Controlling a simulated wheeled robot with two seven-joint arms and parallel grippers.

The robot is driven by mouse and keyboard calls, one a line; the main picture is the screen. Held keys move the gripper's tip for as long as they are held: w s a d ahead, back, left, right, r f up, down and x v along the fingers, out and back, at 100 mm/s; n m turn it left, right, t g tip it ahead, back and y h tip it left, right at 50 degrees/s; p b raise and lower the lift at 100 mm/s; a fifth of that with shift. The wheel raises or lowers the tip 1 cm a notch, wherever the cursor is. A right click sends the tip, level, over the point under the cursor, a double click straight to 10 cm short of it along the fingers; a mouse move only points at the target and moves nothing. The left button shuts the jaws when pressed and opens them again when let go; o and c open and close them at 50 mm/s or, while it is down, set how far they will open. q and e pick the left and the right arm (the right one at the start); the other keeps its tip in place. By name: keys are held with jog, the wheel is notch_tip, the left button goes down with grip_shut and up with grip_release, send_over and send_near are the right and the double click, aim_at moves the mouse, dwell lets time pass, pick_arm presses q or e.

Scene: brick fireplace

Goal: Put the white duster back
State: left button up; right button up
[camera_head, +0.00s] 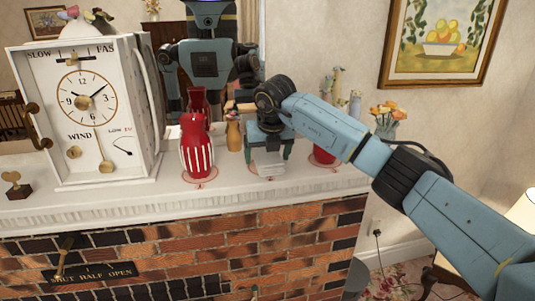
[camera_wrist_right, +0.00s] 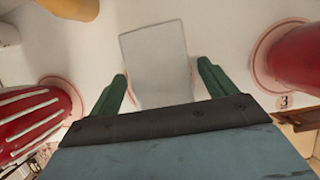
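The white duster (camera_head: 269,164) shows as a pale block on the mantel (camera_head: 330,178), at a faint red marking, between the red-and-white striped vase and another red vase. In the right wrist view the pale block (camera_wrist_right: 155,60) lies ahead of and partly between the green fingers. My right gripper (camera_head: 268,153) is over the block from behind, fingers apart; in the wrist view the gripper (camera_wrist_right: 162,82) shows a small gap on each side of the block. Its lower end is hidden by the gripper body. My left gripper is not in view.
A striped red vase (camera_head: 197,150) stands left of the gripper and a red vase (camera_head: 323,152) right, both close. A yellow vase (camera_head: 234,132) stands behind. A large white clock box (camera_head: 85,110) fills the left. The mirror reflects my body.

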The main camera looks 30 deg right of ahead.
jog(key=shift+r, duration=0.1)
jog(key=shift+r, duration=0.3)
jog(key=b+v, duration=0.2)
jog(key=v, duration=0.9)
jog(key=shift+r, duration=0.25)
